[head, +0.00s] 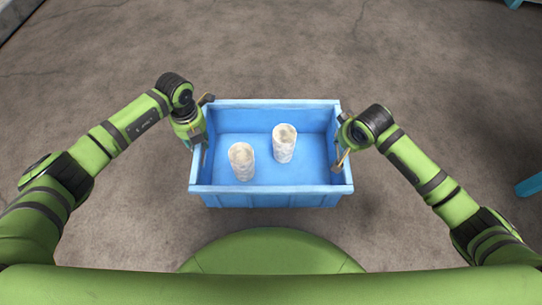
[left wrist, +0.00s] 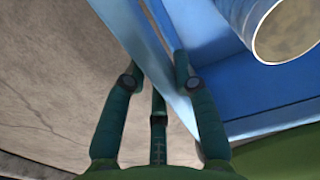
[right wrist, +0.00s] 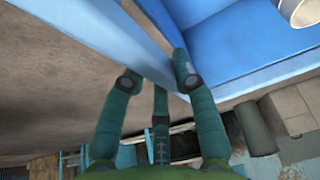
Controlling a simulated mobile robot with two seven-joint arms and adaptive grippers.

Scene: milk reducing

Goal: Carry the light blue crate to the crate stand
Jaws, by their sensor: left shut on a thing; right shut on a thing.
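The light blue crate (head: 270,200) hangs level between my two arms in the head view, in front of my body. Two whitish cylindrical containers (head: 284,144) stand inside it, one nearer my left side (head: 242,161). My left gripper (head: 203,137) is shut on the crate's left side wall; in the left wrist view its fingers (left wrist: 155,78) straddle that wall. My right gripper (head: 339,165) is shut on the right side wall, and the right wrist view shows its fingers (right wrist: 155,78) on both sides of it. The crate stand is not recognisable in any view.
Bare grey concrete floor (head: 270,50) surrounds the crate, with wide free room ahead. A teal-blue piece (head: 530,185) shows at the right edge, and another (head: 514,3) at the top right corner. The right wrist view shows blurred clutter along its bottom.

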